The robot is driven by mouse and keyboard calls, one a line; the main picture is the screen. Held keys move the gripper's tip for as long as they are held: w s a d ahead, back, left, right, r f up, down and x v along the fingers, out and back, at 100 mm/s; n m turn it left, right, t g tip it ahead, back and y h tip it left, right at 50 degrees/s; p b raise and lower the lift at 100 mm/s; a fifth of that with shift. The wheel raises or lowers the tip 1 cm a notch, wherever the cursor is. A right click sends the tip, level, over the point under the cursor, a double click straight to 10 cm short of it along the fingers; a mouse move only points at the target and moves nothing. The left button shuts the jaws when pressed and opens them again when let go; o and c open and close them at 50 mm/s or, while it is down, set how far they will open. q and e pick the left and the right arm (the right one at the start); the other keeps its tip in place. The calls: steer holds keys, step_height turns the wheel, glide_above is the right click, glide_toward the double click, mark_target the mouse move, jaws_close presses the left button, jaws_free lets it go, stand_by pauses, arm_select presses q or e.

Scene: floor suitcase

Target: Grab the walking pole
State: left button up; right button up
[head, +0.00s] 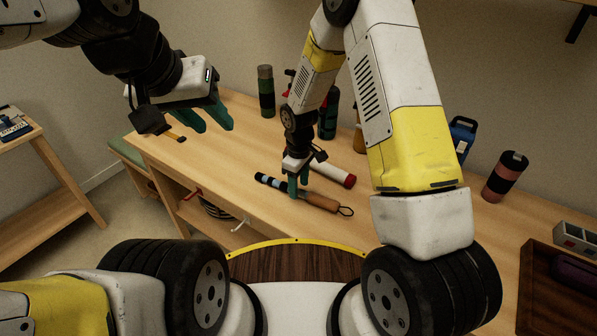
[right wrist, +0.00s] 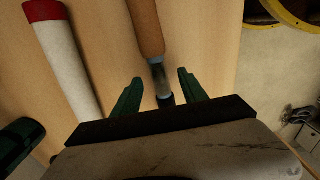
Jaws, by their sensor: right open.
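The walking pole, folded short, lies on the wooden bench; its brown handle (head: 321,202) has a dark wrist loop at the right end, and its black and light-blue shaft (head: 268,181) points left. My right gripper (head: 298,188) is over the middle of the pole, pointing down. In the right wrist view the pole's handle (right wrist: 147,28) and shaft run between the two green fingers (right wrist: 159,92), with a gap on each side. The right gripper is open. My left gripper (head: 207,117) is above the bench's left end, its green fingers apart and empty.
A white tube with a red end (head: 333,173) lies just behind the pole, left of it in the right wrist view (right wrist: 65,55). A green-and-black cylinder (head: 266,92), dark green bottle (head: 328,117), blue container (head: 462,135) and pink-and-black tumbler (head: 505,177) stand behind. A dark wooden tray (head: 535,290) is right.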

steer(key=shift+f, duration=0.75)
jaws_close()
